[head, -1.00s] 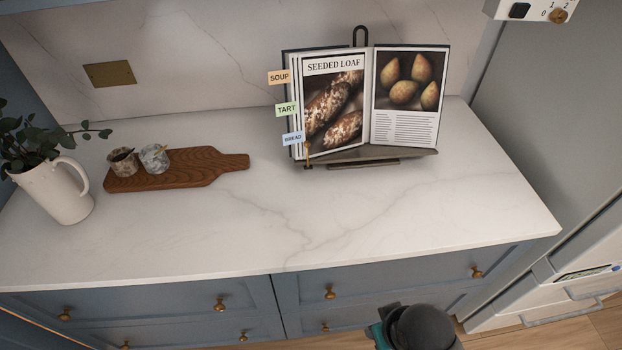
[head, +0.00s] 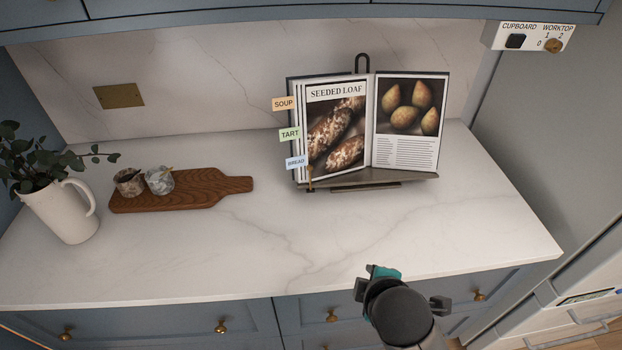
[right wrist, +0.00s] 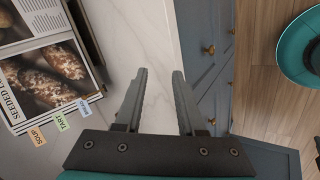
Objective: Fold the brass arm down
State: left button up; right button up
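The brass arm (head: 310,178) is a small thin upright piece at the lower left of the open cookbook (head: 338,125), in front of the left page's bottom edge. The book rests on a dark stand (head: 408,181) and shows a "SEEDED LOAF" page. My right gripper (right wrist: 160,72) is open and empty, its two fingers apart in the right wrist view. In the head view it is over the worktop's front edge, below and right of the stand, well apart from the brass arm. My left gripper is out of view.
Soup, tart and bread tabs stick out left of the book. A wooden board (head: 215,190) with two small stone pots and a white jug (head: 62,212) with leaves stand at left. The marble worktop (head: 290,240) before the stand is clear. A switch box (head: 529,38) hangs upper right.

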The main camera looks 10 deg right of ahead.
jog(key=w+a+r+n+t, duration=0.2)
jog(key=w+a+n+t, duration=0.1)
jog(key=w+n, duration=0.7)
jog(key=n+t+y, duration=0.1)
jog(key=n+t, duration=0.2)
jog(key=n, duration=0.9)
send_near(310, 176)
jog(key=b+x, duration=0.5)
jog(key=x, duration=0.3)
jog(key=shift+s, duration=0.1)
grip_shut()
